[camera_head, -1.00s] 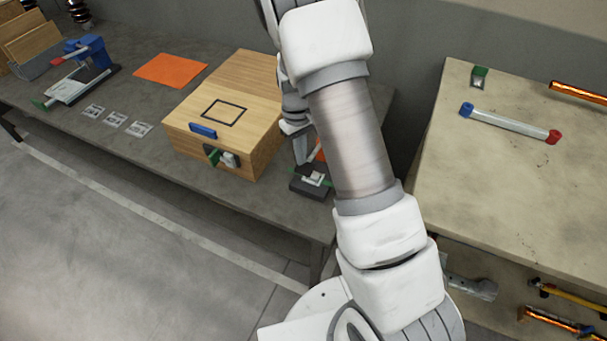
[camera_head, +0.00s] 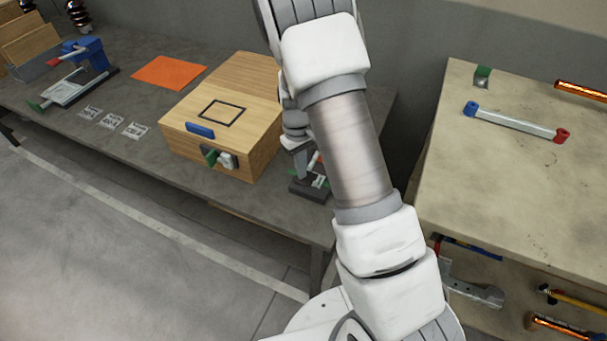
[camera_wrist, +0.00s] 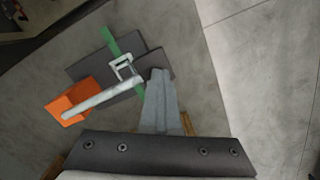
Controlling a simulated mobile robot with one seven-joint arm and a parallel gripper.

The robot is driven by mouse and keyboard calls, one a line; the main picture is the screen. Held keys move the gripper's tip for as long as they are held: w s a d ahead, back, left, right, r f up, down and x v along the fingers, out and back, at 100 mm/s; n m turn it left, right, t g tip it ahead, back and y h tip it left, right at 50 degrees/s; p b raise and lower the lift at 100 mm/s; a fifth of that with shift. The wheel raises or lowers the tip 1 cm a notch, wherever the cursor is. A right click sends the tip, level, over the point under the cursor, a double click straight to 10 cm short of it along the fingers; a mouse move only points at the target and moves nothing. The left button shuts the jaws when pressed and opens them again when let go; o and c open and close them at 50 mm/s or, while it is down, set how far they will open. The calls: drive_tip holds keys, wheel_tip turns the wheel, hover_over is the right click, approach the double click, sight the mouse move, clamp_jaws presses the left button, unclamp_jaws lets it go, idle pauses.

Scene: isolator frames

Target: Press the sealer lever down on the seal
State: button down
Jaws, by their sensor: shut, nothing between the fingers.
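The sealer near the bench edge has a dark base (camera_wrist: 85,66), an orange block (camera_wrist: 72,100) and a pale lever (camera_wrist: 100,100). The lever slants from the orange block side up to the right in the wrist view. A green strip (camera_wrist: 110,42) and a white square frame (camera_wrist: 123,67), perhaps the seal, lie on the base. My gripper (camera_wrist: 160,74) is shut and empty, its tips just right of the lever's right end and the frame. I cannot tell whether they touch. In the head view my arm hides much of the sealer base (camera_head: 308,192).
A wooden box (camera_head: 225,120) with a blue handle stands close to the left of my gripper. Farther left are an orange sheet (camera_head: 168,73), several printed labels (camera_head: 110,121) and a blue device (camera_head: 88,52). Another table (camera_head: 530,170) stands to the right.

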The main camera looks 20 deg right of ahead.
drive_tip(key=w, duration=0.1)
drive_tip(key=w+a+r, duration=0.1)
drive_tip(key=w, duration=0.1)
drive_tip(key=shift+r+p, duration=0.15)
drive_tip(key=shift+p, duration=0.2)
wheel_tip(320, 180, up, 17)
drive_tip(key=w+p, duration=0.1)
drive_tip(key=p, duration=0.1)
drive_tip(key=shift+w+a+r, duration=0.2)
drive_tip(key=shift+w+a, duration=0.05)
drive_tip(key=shift+a, duration=0.05)
idle(0.9)
